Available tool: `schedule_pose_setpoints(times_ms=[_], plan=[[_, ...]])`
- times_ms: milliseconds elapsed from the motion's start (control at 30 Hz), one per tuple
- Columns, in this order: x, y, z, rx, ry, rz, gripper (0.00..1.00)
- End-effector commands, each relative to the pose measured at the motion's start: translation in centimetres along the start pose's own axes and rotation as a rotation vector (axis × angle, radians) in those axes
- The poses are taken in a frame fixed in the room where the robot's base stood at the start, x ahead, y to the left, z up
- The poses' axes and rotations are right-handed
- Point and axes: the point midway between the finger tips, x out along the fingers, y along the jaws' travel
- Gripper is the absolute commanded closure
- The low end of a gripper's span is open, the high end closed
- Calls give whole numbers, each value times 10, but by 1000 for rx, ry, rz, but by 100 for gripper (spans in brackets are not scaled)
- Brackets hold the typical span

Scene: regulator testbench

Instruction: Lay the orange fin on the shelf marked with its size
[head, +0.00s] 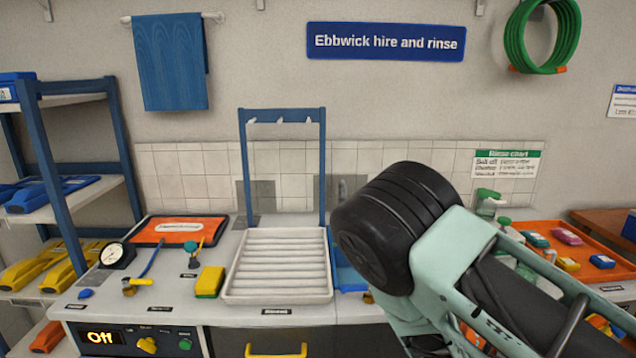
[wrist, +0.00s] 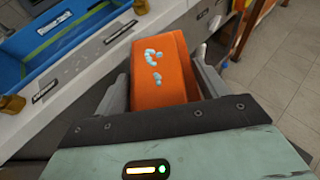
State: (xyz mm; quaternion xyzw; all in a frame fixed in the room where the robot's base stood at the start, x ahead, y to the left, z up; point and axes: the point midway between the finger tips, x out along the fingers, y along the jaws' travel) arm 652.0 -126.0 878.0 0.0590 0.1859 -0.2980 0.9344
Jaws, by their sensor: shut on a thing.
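My gripper (wrist: 163,80) is shut on the orange fin (wrist: 158,68), which lies between the two grey fingers in the wrist view. Pale blue blobs like suds or droplets sit on the fin's upper face. In the head view my arm hides the gripper and the held fin. The blue-framed shelf rack (head: 53,165) stands at the far left. Blue fins (head: 55,192) lie on its middle shelf and yellow fins (head: 40,266) on a lower one. An orange piece (head: 46,338) shows at the bottom left. Size marks on the shelves are not readable.
The counter holds a white ribbed tray (head: 277,296), a yellow sponge (head: 209,282), a round gauge (head: 116,255) and an orange mat (head: 178,231). An orange tray (head: 590,257) with small coloured items lies right. A blue basin (wrist: 62,37) is beside the fin; tiled floor is clear at right.

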Motion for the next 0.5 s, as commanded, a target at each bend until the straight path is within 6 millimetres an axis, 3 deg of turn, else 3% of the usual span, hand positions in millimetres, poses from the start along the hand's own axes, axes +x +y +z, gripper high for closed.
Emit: schedule_pose_setpoints(times_ms=[33, 200, 500], plan=[[9, -1, -23, -9, -1, 17, 66], [17, 1, -51, -31, -2, 72, 66], [20, 3, -66, -44, -3, 109, 66]])
